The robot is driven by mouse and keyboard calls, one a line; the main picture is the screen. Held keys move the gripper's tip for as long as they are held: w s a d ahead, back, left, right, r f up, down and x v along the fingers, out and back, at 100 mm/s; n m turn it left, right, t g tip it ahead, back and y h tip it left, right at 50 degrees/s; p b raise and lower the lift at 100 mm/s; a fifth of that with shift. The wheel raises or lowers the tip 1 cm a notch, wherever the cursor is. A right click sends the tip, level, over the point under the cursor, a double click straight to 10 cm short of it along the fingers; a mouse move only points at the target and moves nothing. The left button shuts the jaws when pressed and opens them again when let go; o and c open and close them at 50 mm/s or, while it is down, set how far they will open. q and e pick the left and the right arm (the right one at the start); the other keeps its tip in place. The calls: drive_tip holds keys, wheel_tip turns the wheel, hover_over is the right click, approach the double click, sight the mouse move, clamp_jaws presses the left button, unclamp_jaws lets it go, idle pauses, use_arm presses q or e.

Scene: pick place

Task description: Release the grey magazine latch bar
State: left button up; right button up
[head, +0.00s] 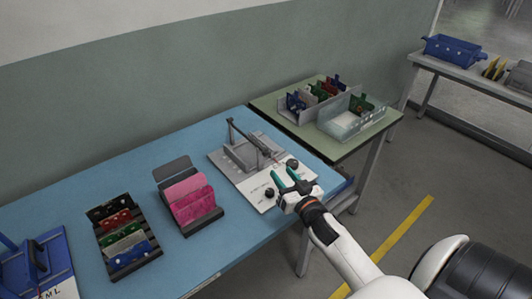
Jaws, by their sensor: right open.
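The grey magazine fixture (222,160) stands on a light base plate at the right end of the blue table. A dark grey bar (252,138), which looks like the latch bar, runs slanting across the top of the fixture from an upright post at its back left. My right gripper (283,176) has teal fingertips and is open over the front right of the base plate. It is near the bar's front end but appears apart from it. The gripper hides part of the plate. My left gripper is not in view.
Black racks hold pink plates (190,197) and coloured parts (122,230) on the blue table (75,195). A blue fixture (35,262) stands at far left. A green table (275,112) behind holds a grey bin and a clear bin (345,122). A shelf with a blue crate (452,50) stands at far right.

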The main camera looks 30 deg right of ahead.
sight(268, 155)
drive_tip(key=w, duration=0.3)
drive_tip(key=w+d, duration=0.1)
drive_tip(key=w, duration=0.7)
drive_tip(key=shift+d, duration=0.15)
clamp_jaws()
